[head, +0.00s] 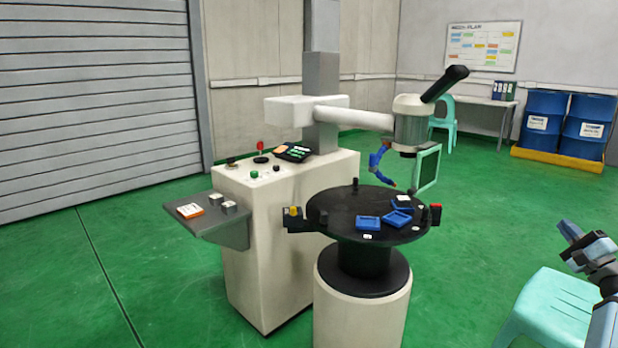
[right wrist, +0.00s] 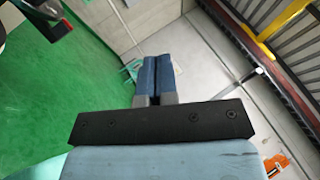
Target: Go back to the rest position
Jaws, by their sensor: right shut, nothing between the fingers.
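My right gripper (head: 572,236) shows at the right edge of the head view, raised above a pale green stool (head: 550,310). Its blue fingers are closed together with nothing between them. In the right wrist view the two blue fingers (right wrist: 153,78) lie side by side, pointing at the room's wall and floor. My left gripper is in neither view.
A machine with a white cabinet (head: 285,230) and a round black table (head: 340,203) stands in the middle. Blue trays (head: 368,223) lie on the table. A grey side shelf (head: 235,232) juts left. Blue drums (head: 545,115) stand back right. Green floor (head: 160,280) is clear at left.

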